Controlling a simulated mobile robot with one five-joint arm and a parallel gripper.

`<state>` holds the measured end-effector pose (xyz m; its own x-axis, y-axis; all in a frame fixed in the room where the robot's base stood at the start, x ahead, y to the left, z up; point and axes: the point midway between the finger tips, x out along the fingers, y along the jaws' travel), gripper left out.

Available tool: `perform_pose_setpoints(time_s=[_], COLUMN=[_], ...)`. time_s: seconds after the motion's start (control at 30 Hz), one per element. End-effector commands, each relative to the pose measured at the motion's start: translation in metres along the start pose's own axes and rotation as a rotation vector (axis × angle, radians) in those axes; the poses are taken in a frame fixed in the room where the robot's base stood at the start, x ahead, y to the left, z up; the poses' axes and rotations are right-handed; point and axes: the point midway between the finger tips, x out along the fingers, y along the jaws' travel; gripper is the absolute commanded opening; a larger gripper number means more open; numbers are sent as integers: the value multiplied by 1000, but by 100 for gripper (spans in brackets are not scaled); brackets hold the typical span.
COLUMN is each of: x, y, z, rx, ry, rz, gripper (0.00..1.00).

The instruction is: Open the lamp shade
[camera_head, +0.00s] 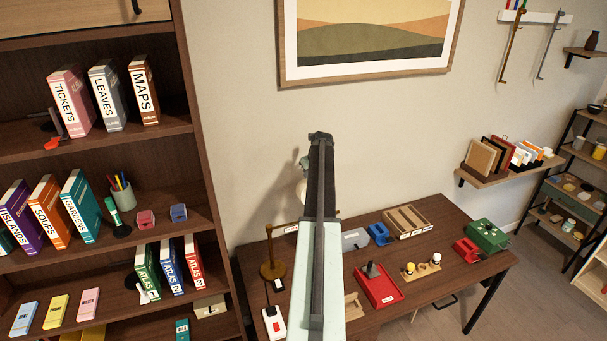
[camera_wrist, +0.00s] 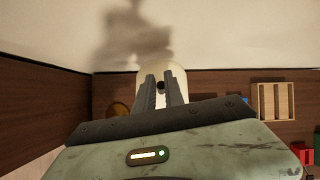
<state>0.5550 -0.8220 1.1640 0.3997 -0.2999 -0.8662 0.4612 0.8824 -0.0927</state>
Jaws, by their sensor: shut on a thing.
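The lamp stands at the left of the desk, with a round brass base (camera_head: 272,270) and a thin upright post. Its pale shade (camera_head: 301,188) shows only as a sliver beside my raised arm, which hides the rest. In the wrist view the rounded cream shade (camera_wrist: 165,68) is straight ahead, beyond the fingers. My gripper (camera_wrist: 161,88) has its two grey fingers close together on a small dark knob (camera_wrist: 160,86) at the front of the shade. The fingertips are hidden behind my arm in the head view. How far the shade is open cannot be told.
The desk (camera_head: 425,290) holds a red tray (camera_head: 381,292), a wooden divided box (camera_head: 407,221) and a green box (camera_head: 486,235). A tall bookshelf (camera_head: 205,120) stands close on the left. The wall is just behind the lamp.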

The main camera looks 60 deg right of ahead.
Motion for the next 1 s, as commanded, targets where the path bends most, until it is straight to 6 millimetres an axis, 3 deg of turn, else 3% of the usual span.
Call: perform_pose_setpoints(time_s=[0.57,0.6,0.67,1.0], x=[4,4,4,4], y=[-1,0,0,4], z=[5,6,6,7], rx=[-10,-10,-11,-12], ry=[-7,-7,-7,-5], rz=[-8,-8,-8,-2], gripper=[0,16,33,34])
